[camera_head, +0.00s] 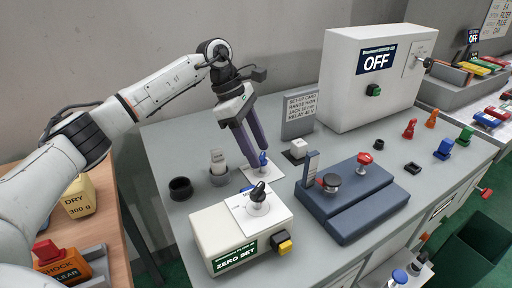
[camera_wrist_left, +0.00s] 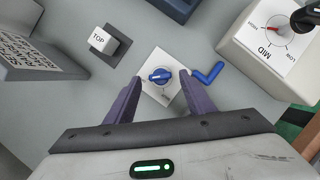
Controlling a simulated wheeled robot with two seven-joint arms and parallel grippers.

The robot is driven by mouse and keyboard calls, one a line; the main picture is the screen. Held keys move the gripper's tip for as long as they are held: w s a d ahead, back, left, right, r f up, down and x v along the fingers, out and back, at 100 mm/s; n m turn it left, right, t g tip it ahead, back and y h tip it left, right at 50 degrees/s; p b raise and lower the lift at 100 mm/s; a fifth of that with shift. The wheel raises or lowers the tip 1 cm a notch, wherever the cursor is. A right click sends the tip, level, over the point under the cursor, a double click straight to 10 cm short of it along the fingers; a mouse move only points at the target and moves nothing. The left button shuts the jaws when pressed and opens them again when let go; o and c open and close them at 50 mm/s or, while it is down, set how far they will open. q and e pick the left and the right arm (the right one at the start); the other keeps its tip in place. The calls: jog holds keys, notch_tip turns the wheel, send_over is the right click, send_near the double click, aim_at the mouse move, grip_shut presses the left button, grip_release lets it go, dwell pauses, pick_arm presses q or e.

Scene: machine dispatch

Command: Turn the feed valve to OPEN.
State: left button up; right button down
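A small blue knob (camera_head: 263,158) sits on a white square plate (camera_head: 274,172) on the grey table. It is likely the feed valve, but I can read no label on it. My left gripper (camera_head: 257,162) points down over the plate with its purple fingers close to the knob. In the left wrist view the knob (camera_wrist_left: 160,75) shows between the spread fingers, with a gap on both sides. A bent blue piece (camera_wrist_left: 208,74) lies beside the plate, to the right. My left gripper is open and empty. My right gripper is not in view.
A cream ZERO SET box (camera_head: 225,232) with a black knob stands in front. A blue-grey box (camera_head: 350,205) with a red button is at right. A white box reading OFF (camera_head: 345,95) stands behind. A TOP block (camera_head: 297,149) and dark ring (camera_head: 181,188) flank the plate.

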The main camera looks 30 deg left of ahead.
pick_arm(q)
jog(key=v, duration=1)
jog(key=shift+b, duration=0.3)
jog(key=shift+a+r, duration=0.1)
